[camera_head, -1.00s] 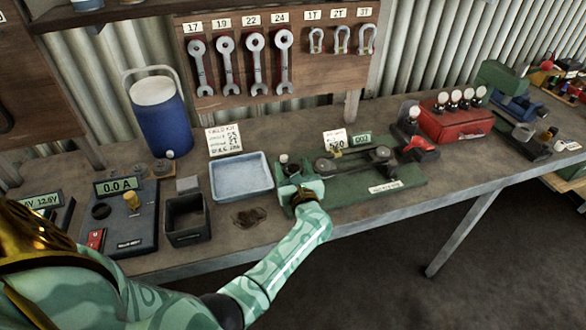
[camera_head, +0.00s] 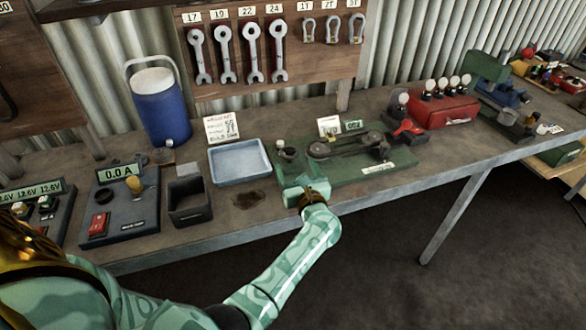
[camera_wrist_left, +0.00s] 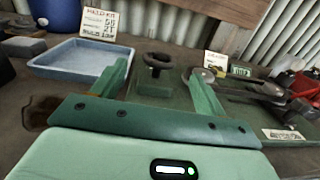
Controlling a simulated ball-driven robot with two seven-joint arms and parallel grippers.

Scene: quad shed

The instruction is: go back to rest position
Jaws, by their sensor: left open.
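My left gripper (camera_head: 292,172) is over the workbench (camera_head: 262,222), at the left end of a green base plate (camera_head: 400,160) with a belt-and-pulley device. In the left wrist view its two green fingers (camera_wrist_left: 157,82) are spread apart with nothing between them. A dark round knob (camera_wrist_left: 157,62) on the green plate stands beyond the fingertips, apart from them; it also shows in the head view (camera_head: 287,152). My left arm reaches in from the lower left. My right gripper is not in view.
A blue tray (camera_head: 240,176) and a black bin (camera_head: 190,213) are left of the gripper. A blue-and-white jug (camera_head: 160,110) stands behind. Wrenches (camera_head: 252,52) hang on the back board. The floor in front is clear.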

